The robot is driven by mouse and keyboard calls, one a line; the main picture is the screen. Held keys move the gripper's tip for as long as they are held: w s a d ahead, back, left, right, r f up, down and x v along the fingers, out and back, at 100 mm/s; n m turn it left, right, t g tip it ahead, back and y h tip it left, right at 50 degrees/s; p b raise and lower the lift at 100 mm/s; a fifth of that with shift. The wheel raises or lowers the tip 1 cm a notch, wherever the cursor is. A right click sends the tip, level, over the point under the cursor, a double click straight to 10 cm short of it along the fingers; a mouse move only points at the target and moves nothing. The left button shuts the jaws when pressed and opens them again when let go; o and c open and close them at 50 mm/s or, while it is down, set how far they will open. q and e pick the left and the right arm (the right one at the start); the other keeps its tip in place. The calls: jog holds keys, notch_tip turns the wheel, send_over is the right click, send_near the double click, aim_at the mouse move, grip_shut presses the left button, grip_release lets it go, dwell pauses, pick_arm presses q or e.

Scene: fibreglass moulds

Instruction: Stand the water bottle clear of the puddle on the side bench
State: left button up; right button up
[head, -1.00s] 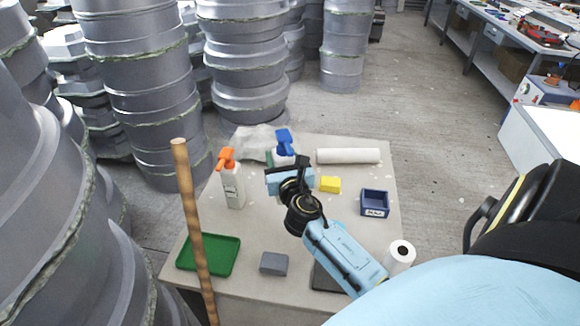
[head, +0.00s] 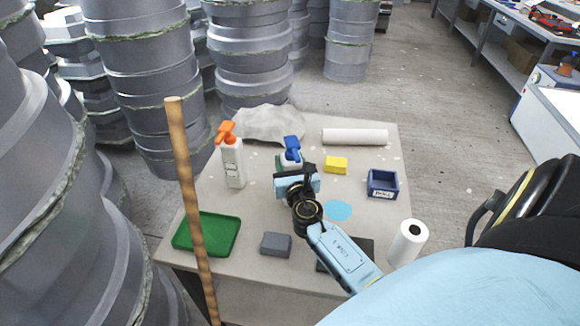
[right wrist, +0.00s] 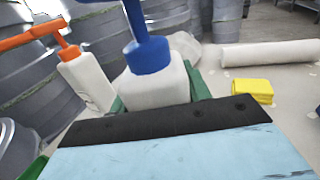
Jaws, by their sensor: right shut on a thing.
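A white bottle with a blue trigger top (head: 291,154) is at the middle of the bench, mostly hidden by my right gripper (head: 291,170). The right gripper is shut on it. In the right wrist view the bottle (right wrist: 154,88) looks roughly upright between green finger pads; its base is hidden. A second white bottle with an orange top (head: 232,163) stands to its left, apart from it. The light-blue puddle (head: 338,210) lies on the side bench (head: 230,275), right of my gripper and beside my forearm. My left gripper is out of view.
A green tray (head: 206,234), grey block (head: 276,244) and upright wooden pole (head: 188,190) are at the front left. A crumpled grey sheet (head: 268,124) lies behind.

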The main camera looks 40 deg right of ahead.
dwell(0.3)
jog(key=shift+f, duration=0.2)
jog(key=o, duration=1.1)
jog(key=shift+r, duration=0.15)
jog(key=v, duration=1.2)
jog(key=shift+r, duration=0.1)
